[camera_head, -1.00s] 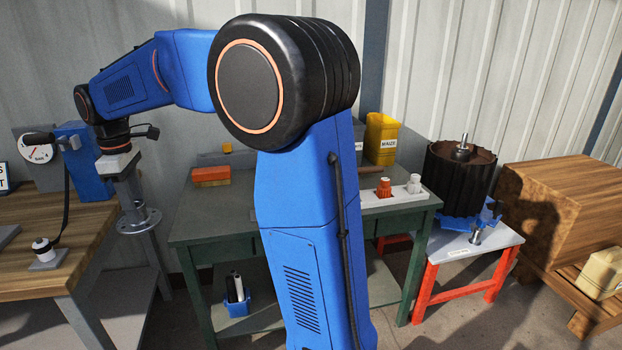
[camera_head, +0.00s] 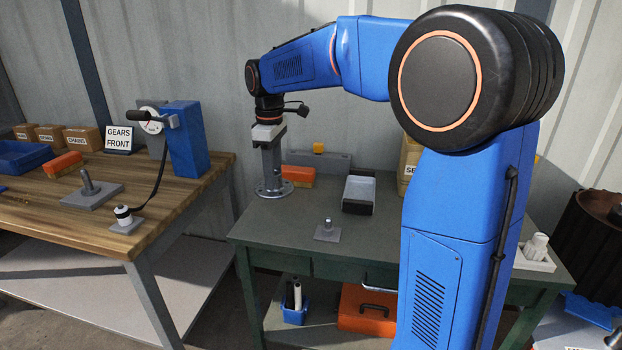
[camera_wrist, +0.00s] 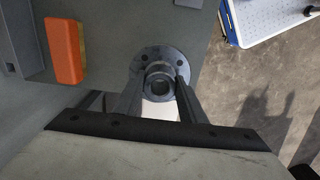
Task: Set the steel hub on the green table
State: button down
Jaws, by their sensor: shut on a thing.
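The steel hub (camera_head: 272,170) is a grey upright tube with a round, holed flange at its lower end. My gripper (camera_head: 268,134) is shut on the hub's upper end in the head view. The hub is over the left part of the green table (camera_head: 285,228); I cannot tell whether its flange touches the top. In the wrist view the hub (camera_wrist: 161,66) is between the fingers of my gripper (camera_wrist: 159,96), seen from above, with the flange close to the edge of the green table (camera_wrist: 110,30).
An orange block (camera_head: 298,175) is just behind the hub. A grey plate with a peg (camera_head: 327,231) and a grey tray (camera_head: 359,194) stand to the right. The wooden bench (camera_head: 150,205) with a blue stand (camera_head: 186,140) is to the left. The table's front-left is bare.

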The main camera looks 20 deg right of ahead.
jog(key=shift+f, duration=4.75)
jog(key=shift+f, duration=0.1)
jog(key=c, duration=1.1)
grip_release()
